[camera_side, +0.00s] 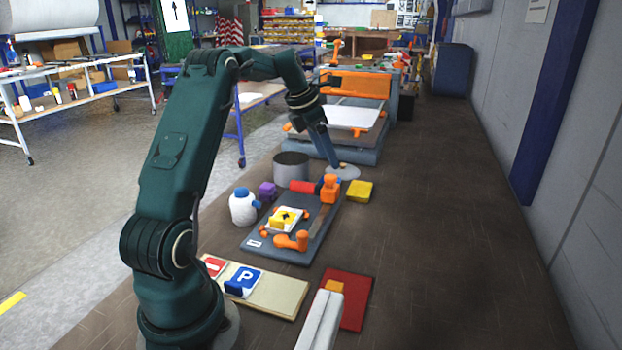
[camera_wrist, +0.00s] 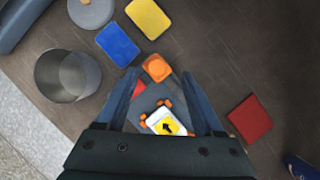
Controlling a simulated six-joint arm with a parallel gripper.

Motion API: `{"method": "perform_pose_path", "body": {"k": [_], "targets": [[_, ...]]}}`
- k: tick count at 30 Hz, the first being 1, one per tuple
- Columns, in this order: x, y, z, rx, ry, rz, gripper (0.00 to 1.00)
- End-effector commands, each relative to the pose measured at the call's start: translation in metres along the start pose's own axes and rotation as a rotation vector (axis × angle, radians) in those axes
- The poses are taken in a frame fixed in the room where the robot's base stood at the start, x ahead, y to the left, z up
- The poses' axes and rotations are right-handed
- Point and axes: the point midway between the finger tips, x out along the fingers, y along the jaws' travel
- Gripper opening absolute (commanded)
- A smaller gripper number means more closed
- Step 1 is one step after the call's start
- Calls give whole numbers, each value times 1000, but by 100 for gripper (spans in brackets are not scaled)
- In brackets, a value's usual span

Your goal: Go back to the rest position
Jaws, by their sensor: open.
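My gripper (camera_side: 332,163) points down above the far end of the grey board in the side view. In the wrist view its two dark blue fingers are spread apart with nothing held between them (camera_wrist: 160,73). The sign plate (camera_side: 285,219), white with a yellow face and a black arrow, lies on the grey clamp board (camera_side: 292,249). The plate also shows between the finger bases in the wrist view (camera_wrist: 166,124), well below the gripper. Orange clamps (camera_side: 291,240) stand around the plate.
A grey cylinder (camera_side: 291,168), a white bottle (camera_side: 243,207) and a yellow block (camera_side: 359,191) stand near the board. A wooden board with red and blue signs (camera_side: 272,293) and a red pad (camera_side: 357,302) lie nearer. The dark table at right is clear.

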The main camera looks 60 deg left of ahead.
Motion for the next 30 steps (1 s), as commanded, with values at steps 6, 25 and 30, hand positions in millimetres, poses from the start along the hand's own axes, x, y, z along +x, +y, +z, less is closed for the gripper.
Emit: {"method": "perform_pose_path", "body": {"k": [6, 25, 30], "targets": [[-50, -70, 45, 207, -82, 26, 69], [-135, -275, -65, 1875, -148, 130, 69], [-124, -289, -118, 2428, -116, 172, 69]]}}
